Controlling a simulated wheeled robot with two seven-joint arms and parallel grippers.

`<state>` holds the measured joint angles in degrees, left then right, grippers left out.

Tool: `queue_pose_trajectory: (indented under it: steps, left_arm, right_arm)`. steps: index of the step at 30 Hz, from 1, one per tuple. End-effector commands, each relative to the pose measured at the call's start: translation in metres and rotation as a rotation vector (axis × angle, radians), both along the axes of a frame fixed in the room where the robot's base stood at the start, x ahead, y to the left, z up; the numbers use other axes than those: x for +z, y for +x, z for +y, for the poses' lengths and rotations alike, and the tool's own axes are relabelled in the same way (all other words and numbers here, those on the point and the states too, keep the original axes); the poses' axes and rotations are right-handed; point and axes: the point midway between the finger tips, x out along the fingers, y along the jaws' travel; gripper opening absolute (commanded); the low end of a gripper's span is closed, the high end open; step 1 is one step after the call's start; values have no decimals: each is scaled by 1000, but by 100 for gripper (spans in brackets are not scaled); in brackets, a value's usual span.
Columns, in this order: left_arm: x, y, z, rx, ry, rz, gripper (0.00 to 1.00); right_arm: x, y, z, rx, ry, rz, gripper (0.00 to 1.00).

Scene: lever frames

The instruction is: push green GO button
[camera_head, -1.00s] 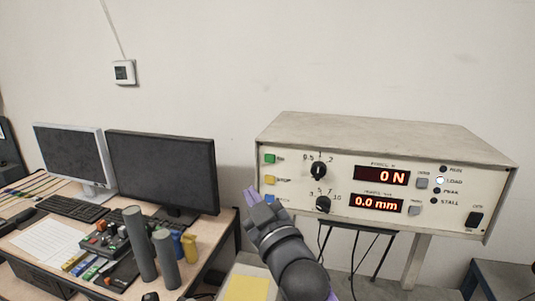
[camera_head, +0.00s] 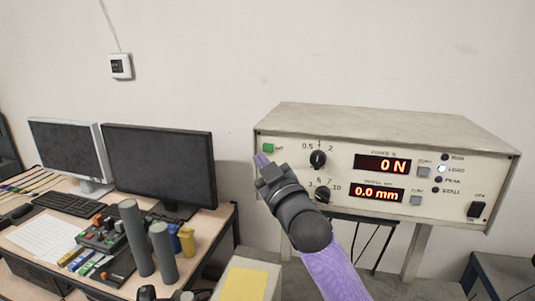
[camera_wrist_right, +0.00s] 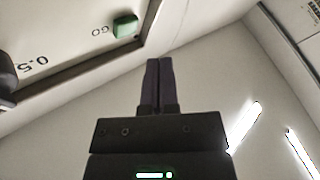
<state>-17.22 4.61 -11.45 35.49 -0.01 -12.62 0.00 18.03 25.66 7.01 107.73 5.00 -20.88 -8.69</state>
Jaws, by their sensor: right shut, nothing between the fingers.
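The green GO button (camera_head: 268,148) is at the upper left corner of the front panel of a beige control box (camera_head: 390,124). In the right wrist view the green button (camera_wrist_right: 125,26) shows beside the letters GO, above and left of my fingertips. My right gripper (camera_head: 261,160) is shut and empty, its purple fingers pointing up just below the button in the head view. In the right wrist view the closed fingers (camera_wrist_right: 159,65) appear apart from the button. The lower left buttons of the panel are hidden behind my right gripper. My left gripper is not in view.
The panel also has two black knobs (camera_head: 318,159), red displays reading 0 N (camera_head: 382,164) and 0.0 mm, small lamps and a black switch (camera_head: 477,210). A desk with monitors (camera_head: 160,165), a keyboard and grey cylinders (camera_head: 136,238) stands at the left.

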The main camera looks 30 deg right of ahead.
Motion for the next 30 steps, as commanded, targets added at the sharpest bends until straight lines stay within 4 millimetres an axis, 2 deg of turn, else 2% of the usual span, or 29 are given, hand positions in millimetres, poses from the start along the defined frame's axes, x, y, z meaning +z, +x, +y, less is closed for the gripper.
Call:
queue_pose_trajectory:
  steps: [9, 30]
  left_arm:
    - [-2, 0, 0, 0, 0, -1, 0]
    - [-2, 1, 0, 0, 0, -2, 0]
  right_arm:
    - [1, 14, -17, 0, -1, 0, 0]
    - [1, 14, -17, 0, 0, 0, 0]
